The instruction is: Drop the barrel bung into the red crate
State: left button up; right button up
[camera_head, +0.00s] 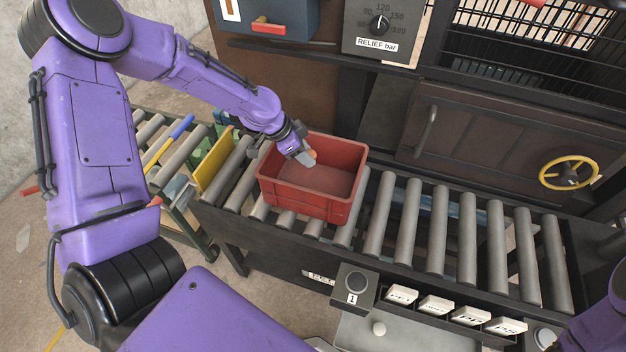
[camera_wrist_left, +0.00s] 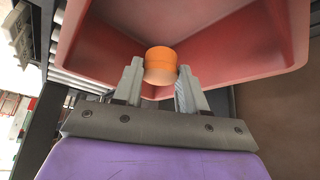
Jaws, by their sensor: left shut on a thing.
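The red crate (camera_head: 313,198) stands on the roller conveyor, open at the top, with its bare floor showing. It also shows in the left wrist view (camera_wrist_left: 230,60). My left gripper (camera_head: 306,157) reaches in over the crate's far left rim. It is shut on the orange barrel bung (camera_wrist_left: 161,62), which sits between both fingertips in the left wrist view. In the head view only a small orange part of the bung (camera_head: 313,154) shows beside the fingers. The bung is held over the crate opening; its exact height above the floor is hard to tell. My right gripper is not in view.
The roller conveyor (camera_head: 409,220) runs on to the right with bare rollers. A yellow plate (camera_head: 212,165) stands at the left. A dark cabinet with a yellow handwheel (camera_head: 569,173) stands behind.

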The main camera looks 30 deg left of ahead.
pick_arm(q)
jog(key=o, duration=1.1)
jog(key=shift+s+r, duration=0.15)
jog(key=shift+s, duration=0.05)
jog(key=shift+w, duration=0.15)
jog(key=v, duration=1)
jog(key=shift+a+r+b, duration=0.15)
jog(key=shift+b, duration=0.2)
